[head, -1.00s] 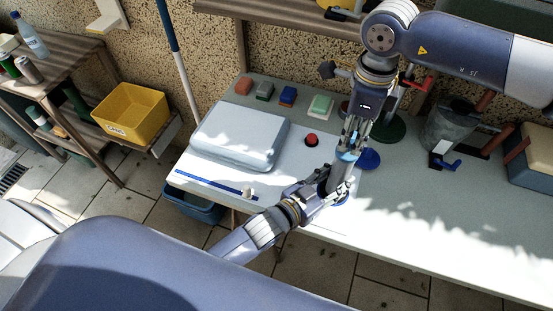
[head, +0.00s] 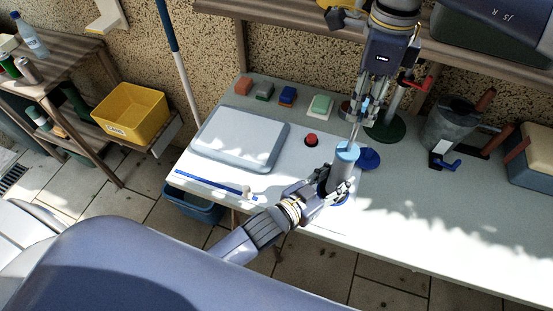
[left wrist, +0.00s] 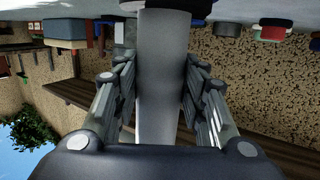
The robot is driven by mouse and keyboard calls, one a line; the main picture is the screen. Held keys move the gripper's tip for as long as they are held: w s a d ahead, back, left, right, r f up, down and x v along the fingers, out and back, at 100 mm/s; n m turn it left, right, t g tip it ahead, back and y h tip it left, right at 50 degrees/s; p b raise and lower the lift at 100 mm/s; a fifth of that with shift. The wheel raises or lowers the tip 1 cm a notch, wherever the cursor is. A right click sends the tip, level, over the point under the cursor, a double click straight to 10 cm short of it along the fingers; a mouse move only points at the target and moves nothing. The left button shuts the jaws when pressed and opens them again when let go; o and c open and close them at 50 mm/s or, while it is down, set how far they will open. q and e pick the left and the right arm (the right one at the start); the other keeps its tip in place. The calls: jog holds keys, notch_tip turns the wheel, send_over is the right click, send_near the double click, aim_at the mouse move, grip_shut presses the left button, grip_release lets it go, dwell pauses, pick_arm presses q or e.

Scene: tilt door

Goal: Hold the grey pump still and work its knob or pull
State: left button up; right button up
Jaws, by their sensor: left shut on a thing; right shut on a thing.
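The grey pump (head: 341,172) stands on the white table with a light blue cap at its top. My left gripper (head: 334,190) is shut around its body, low down. In the left wrist view the grey cylinder (left wrist: 165,75) runs between both fingers. A thin rod (head: 355,130) rises from the cap to a light blue pull (head: 365,106). My right gripper (head: 367,101) is shut on this pull above the pump. Its fingers partly cover the pull. The pump's foot is partly hidden by my left gripper.
A pale blue slab (head: 240,137) lies left of the pump, with a red button (head: 311,139) between them. A blue disc (head: 370,159) and a green round base (head: 385,132) are close on the right. The table's right front is clear.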

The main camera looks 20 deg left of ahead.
jog(key=shift+r, duration=0.3)
jog(key=shift+f, duration=5.05)
jog(key=shift+r, duration=5.05)
jog(key=shift+f, duration=5.05)
jog(key=shift+s+f, duration=0.1)
